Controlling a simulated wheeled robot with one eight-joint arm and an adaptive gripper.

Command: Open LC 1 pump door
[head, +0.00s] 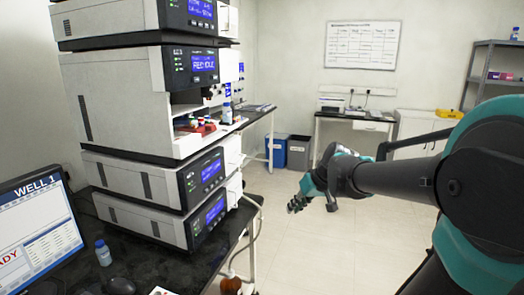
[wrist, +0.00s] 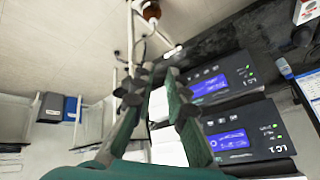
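The LC stack stands on a dark bench, its modules having blue displays. Its two lower modules, the upper one (head: 150,178) and the bottom one (head: 155,222), have white front doors (head: 233,153) (head: 234,193) that look shut. I cannot read which one is the pump. In the wrist view, two dark panels marked LC 1 (wrist: 238,138) show at the right, with white door faces (wrist: 167,150) partly hidden behind a finger. My gripper (head: 312,198) is to the right of the stack, apart from it. Its fingers (wrist: 155,82) are spread, with nothing between them.
A monitor (head: 38,235), a small blue-capped bottle (head: 103,253) and a mouse (head: 121,286) are on the bench. Tubing and an amber bottle (head: 231,284) are by the bench's right edge. Bins (head: 298,153) and a table stand behind. The floor between is clear.

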